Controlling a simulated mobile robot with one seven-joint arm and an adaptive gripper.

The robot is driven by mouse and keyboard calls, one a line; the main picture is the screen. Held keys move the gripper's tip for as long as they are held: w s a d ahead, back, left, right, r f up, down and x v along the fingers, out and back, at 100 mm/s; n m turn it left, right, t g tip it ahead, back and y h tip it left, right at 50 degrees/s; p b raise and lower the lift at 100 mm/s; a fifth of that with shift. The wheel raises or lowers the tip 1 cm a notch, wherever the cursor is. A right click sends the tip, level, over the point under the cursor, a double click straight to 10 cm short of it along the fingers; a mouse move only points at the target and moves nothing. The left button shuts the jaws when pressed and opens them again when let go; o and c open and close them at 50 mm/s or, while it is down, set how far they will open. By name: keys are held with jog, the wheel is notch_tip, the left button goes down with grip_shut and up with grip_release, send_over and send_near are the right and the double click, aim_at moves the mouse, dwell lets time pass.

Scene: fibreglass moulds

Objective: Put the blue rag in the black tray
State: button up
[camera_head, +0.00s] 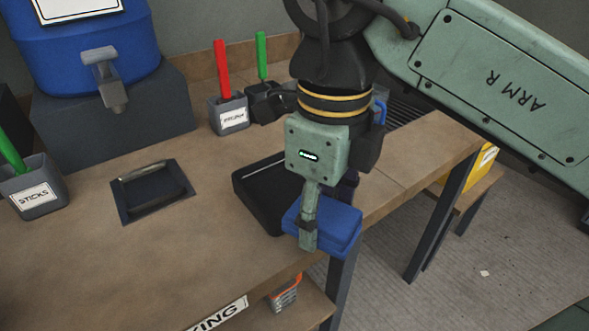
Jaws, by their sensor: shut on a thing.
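My gripper (310,240) is in the middle of the head view, pointing down and shut on the blue rag (338,228). I cannot tell whether the rag touches the tray's rim. The far fingertip is hidden.
A dark mat with a bar-like item (155,190) lies left of the tray. A grey sticks cup (38,190) stands further left. Grey and black cups (229,115) with red and green handles stand behind. A blue drum (85,50) with a tap sits at back left. The front bench is clear.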

jog(key=p, duration=0.2)
send_over(294, 191)
jog(key=shift+s+d+f, duration=0.2)
jog(key=shift+s+f, duration=0.25)
jog(key=shift+f, duration=0.05)
jog(key=f, duration=0.1)
jog(key=w+f+p, duration=0.1)
jog(key=shift+a+f, duration=0.2)
jog(key=shift+f, duration=0.65)
jog(key=shift+f, duration=0.1)
jog(key=shift+f, duration=0.15)
jog(key=o, duration=1.3)
notch_tip(294, 191, up, 13)
jog(key=shift+f, duration=0.2)
